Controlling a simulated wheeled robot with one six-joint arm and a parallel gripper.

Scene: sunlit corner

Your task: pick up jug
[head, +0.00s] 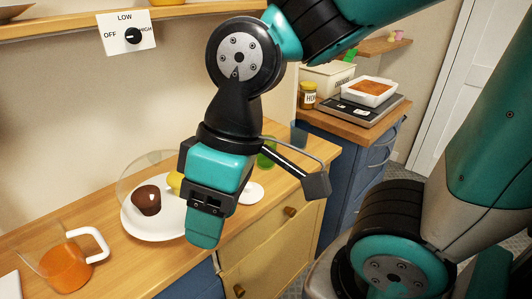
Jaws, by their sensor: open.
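The jug (66,267) is clear, with orange liquid inside and a white handle (94,243) on its right side. It stands upright on the wooden counter at the lower left. My gripper (206,222) hangs pointing down to the right of the jug, well apart from it. It is open, with nothing seen in it. It hides part of a white plate (133,220) behind it.
A green glass (267,155), a bluish glass (299,134) and a small white disc (252,192) are behind my gripper. A dial (133,36) is on the wall.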

